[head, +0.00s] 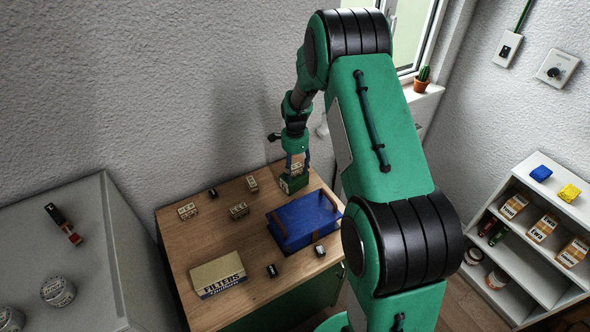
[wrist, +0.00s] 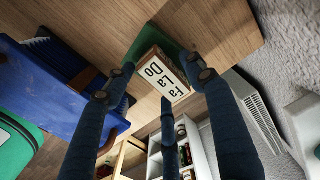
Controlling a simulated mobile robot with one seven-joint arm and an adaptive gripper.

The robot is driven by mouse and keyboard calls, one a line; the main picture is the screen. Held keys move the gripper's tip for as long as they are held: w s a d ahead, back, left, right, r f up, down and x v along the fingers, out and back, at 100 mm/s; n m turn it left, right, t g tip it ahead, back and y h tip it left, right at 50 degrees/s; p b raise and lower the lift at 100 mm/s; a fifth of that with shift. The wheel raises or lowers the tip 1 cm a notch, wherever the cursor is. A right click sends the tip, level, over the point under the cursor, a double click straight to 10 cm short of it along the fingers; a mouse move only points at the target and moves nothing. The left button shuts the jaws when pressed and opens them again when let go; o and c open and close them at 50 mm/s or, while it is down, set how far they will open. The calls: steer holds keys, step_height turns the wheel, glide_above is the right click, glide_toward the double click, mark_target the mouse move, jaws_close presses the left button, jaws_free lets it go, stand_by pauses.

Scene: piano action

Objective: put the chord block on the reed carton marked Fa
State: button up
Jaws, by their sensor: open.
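The chord block (wrist: 163,76) shows in the wrist view as a wooden-edged block with a pale face reading Do, La, Fa. It is between the fingers of my gripper (wrist: 155,86), close to the fingertips. The gripper is open, and I cannot tell whether a finger touches the block. A green piece (wrist: 146,40) shows behind or under it against the wood. In the head view my gripper (head: 296,165) is low over the table's back right corner. Orange-and-white cartons (head: 543,227) stand on the white shelf at right; their marks are too small to read surely.
The wooden table (head: 215,240) holds a blue case (head: 305,221), a beige box (head: 218,273) and several small labelled blocks (head: 187,211). The white shelf (head: 540,170) also bears blue (head: 541,173) and yellow (head: 569,193) items on top. A grey cabinet (head: 85,220) stands at left.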

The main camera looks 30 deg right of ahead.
step_height(320, 180, up, 12)
stand_by(0.6)
steer(key=shift+f, duration=0.1)
stand_by(0.4)
step_height(320, 180, up, 11)
steer(key=n+t, duration=0.1)
steer(key=n, duration=0.2)
glide_above(295, 168)
steer(key=s+a, duration=0.5)
steer(key=a, duration=0.1)
steer(key=s+a+r+n+t, duration=0.2)
steer(key=s+a+r+n, duration=0.4)
steer(key=s+r, duration=0.4)
steer(key=s+a+r+n+t, duration=0.1)
steer(key=s+a+r+n, duration=0.1)
steer(key=s, duration=0.5)
steer(key=s+a+r+n, duration=0.2)
steer(key=s+a+n, duration=0.2)
steer(key=s, duration=0.4)
steer(key=s+a+r+n+t, duration=0.1)
steer(key=s+a+r+n, duration=0.1)
steer(key=s, duration=0.6)
steer(key=shift+s+a+n+t, duration=0.25)
steer(key=shift+a+n, duration=0.25)
steer(key=shift+a, duration=0.75)
